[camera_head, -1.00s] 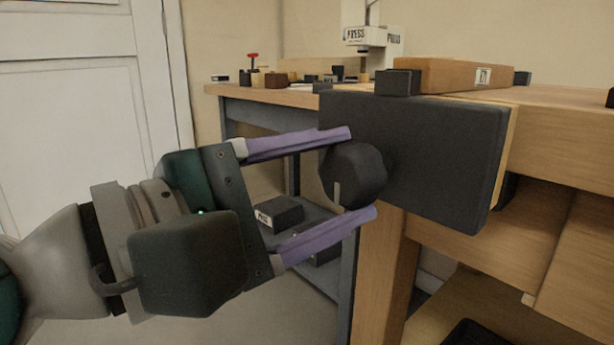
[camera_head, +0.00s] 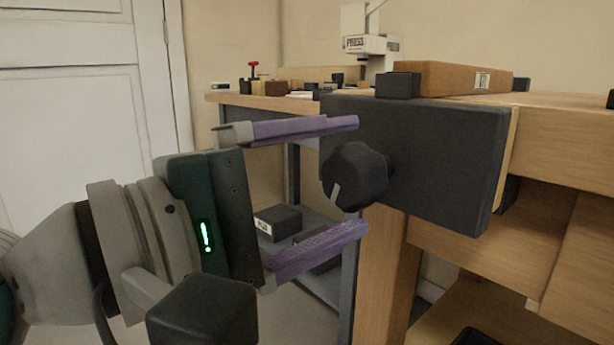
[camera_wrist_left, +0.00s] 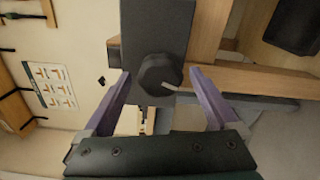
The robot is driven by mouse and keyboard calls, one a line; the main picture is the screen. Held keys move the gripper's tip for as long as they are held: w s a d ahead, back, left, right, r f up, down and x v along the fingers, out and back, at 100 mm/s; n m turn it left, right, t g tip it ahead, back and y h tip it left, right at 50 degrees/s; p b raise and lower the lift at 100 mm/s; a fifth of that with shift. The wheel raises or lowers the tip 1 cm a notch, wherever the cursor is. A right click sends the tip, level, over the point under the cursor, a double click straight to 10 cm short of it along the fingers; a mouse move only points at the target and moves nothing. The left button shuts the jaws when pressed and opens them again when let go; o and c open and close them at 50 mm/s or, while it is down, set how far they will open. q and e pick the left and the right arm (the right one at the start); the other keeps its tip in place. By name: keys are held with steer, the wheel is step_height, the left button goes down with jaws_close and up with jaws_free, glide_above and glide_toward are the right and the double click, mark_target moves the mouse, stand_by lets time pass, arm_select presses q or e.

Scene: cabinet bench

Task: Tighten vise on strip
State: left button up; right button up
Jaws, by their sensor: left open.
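The vise has a dark rectangular front jaw (camera_head: 435,150) on the end of the wooden bench. Its round dark knob (camera_head: 353,177) carries a pale pointer line that leans down and left. The wooden strip (camera_head: 462,78) with a small label lies on the bench top behind a black block (camera_head: 398,85). My left gripper (camera_head: 362,175) is open, its purple fingers above and below the knob and apart from it. In the left wrist view the knob (camera_wrist_left: 158,75) sits between the spread fingers, beyond their tips. My right gripper is in neither view.
A side bench (camera_head: 262,101) with small items and a white press (camera_head: 368,40) stands behind. A labelled dark box (camera_head: 278,222) sits on its lower shelf. A white door (camera_head: 75,120) is at left. The bench's wooden leg (camera_head: 380,265) stands below the vise.

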arm_select(q)
steer(key=v, duration=0.7)
stand_by(0.3)
